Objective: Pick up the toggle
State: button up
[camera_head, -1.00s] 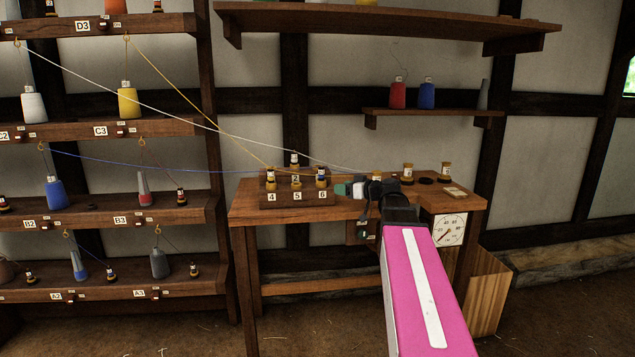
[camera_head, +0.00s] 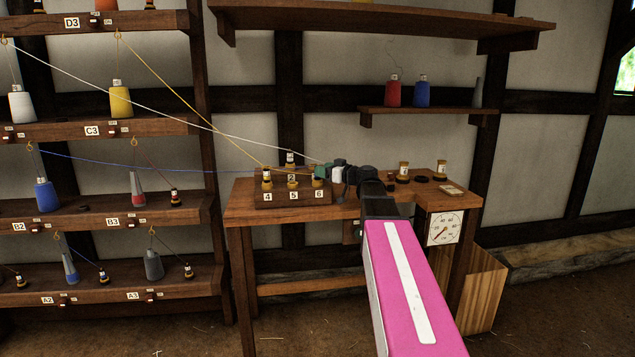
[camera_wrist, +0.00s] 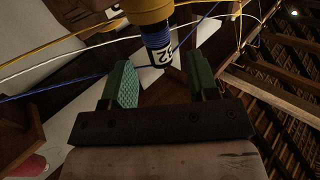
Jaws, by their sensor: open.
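I cannot tell for sure which thing is the toggle. In the wrist view, a small upright-bodied piece (camera_wrist: 158,42) with a yellow end, a blue band and a white label marked with figures lies just beyond and between my green fingertips. My gripper (camera_wrist: 161,82) is open, with a gap on both sides of the piece and nothing held. In the head view my gripper (camera_head: 326,172) is over the right end of a numbered wooden block (camera_head: 280,200) on the bench. A small yellow-and-dark piece (camera_head: 318,183) stands at number 6, close by the fingers.
Yellow, white and blue threads (camera_head: 180,87) run from the left rack (camera_head: 110,215) to the block, close to my gripper.

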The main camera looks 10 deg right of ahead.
jog(key=x, duration=0.3)
jog(key=shift+w+a+f, duration=0.1)
jog(key=shift+a, duration=0.05)
grip_shut()
